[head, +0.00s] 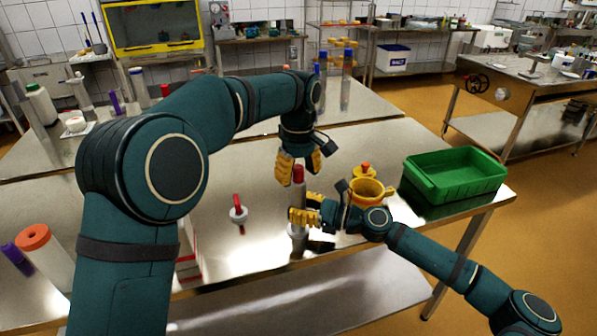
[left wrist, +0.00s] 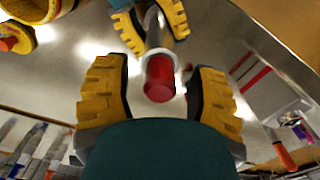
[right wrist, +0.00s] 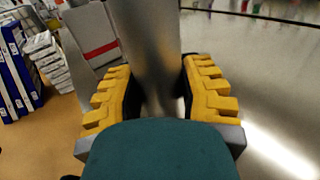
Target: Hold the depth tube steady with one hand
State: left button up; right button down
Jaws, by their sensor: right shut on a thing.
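The depth tube is a grey upright cylinder (right wrist: 152,45) with a red top (head: 298,174), standing near the front edge of the steel table. My right gripper (head: 305,216) is shut around the tube's lower part. In the right wrist view its yellow fingers (right wrist: 155,100) lie on either side of the grey wall. My left gripper (head: 298,163) is open, pointing down at the tube's top. In the left wrist view the red top (left wrist: 160,77) sits between its spread fingers (left wrist: 158,100), with gaps on both sides. The tube's foot is partly hidden by my right gripper.
A yellow pot (head: 370,196) stands just right of the tube, close to my right wrist. A green crate (head: 455,175) is at the table's right end. A white disc with a red handle (head: 238,213) lies left of the tube. Clear steel surface lies between them.

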aim_at(299, 167)
pick_arm(q)
grip_shut()
notch_tip(299, 167, up, 7)
jog(key=shift+r, duration=0.1)
dwell(0.3)
jog(key=shift+o, duration=0.6)
grip_release()
notch_tip(299, 167, up, 7)
jog(key=shift+r, duration=0.15)
